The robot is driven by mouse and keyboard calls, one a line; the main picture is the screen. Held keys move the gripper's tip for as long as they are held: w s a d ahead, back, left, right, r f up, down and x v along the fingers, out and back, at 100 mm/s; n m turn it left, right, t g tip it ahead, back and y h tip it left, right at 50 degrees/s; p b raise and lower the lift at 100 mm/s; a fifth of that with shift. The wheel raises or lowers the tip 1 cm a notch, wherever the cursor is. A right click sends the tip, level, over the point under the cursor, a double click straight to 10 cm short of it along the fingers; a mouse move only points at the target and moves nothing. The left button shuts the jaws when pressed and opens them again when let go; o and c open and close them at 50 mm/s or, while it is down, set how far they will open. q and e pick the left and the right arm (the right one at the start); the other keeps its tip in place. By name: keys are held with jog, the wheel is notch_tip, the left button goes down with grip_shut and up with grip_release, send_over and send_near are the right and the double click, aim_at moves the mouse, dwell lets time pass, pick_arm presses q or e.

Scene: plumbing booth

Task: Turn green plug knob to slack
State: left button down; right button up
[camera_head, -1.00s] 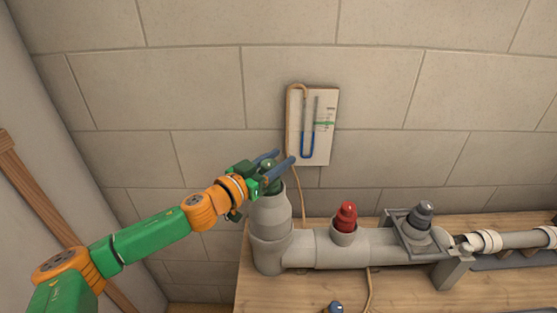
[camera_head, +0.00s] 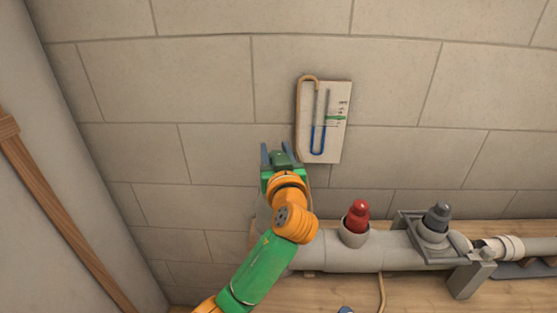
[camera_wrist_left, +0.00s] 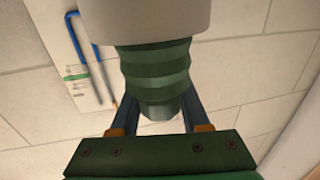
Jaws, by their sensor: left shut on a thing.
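The green plug (camera_wrist_left: 152,75) is ribbed and sits in the mouth of the grey pipe end (camera_wrist_left: 150,22) in the left wrist view. Its narrower knob end lies between the two blue fingers of my left gripper (camera_wrist_left: 155,118), which is shut on it. In the head view my left gripper (camera_head: 279,153) is at the top of the upright pipe at the left end of the run, fingers pointing toward the wall. My gripper and wrist hide most of the plug and upright pipe there.
A wall gauge board (camera_head: 334,110) with a blue U-tube hangs just right of my gripper. A red plug (camera_head: 358,216) and a dark grey plug (camera_head: 437,217) stand in the horizontal pipe (camera_head: 345,257). The wall left of the gripper is clear.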

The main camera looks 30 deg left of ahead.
pick_arm(q)
jog(key=n+g+y+b, duration=0.3)
jog(key=g+y, duration=0.1)
jog(key=shift+s+a+f+n, duration=0.25)
jog(key=shift+s+n, duration=0.05)
jog(key=n+g+b, duration=0.1)
jog(key=n+g+y, duration=0.1)
jog(key=shift+s+a+r+g+y+b, duration=0.1)
jog(key=shift+s+r+g+y+b, duration=0.1)
jog(key=shift+g+y+b, duration=0.15)
jog(key=shift+s+a+n+g+y+b, duration=0.1)
jog(key=shift+s+n+g+y+b, duration=0.2)
jog(key=shift+n+g, duration=0.45)
jog(key=shift+r+g, duration=0.1)
jog(key=shift+g, duration=0.3)
jog(key=shift+c, duration=1.8)
grip_release()
jog(key=shift+w, duration=0.1)
jog(key=b+v, duration=0.2)
jog(key=v, duration=0.4)
jog(key=shift+d+b, duration=0.35)
jog(key=shift+s+d, duration=0.15)
jog(key=shift+s, duration=0.05)
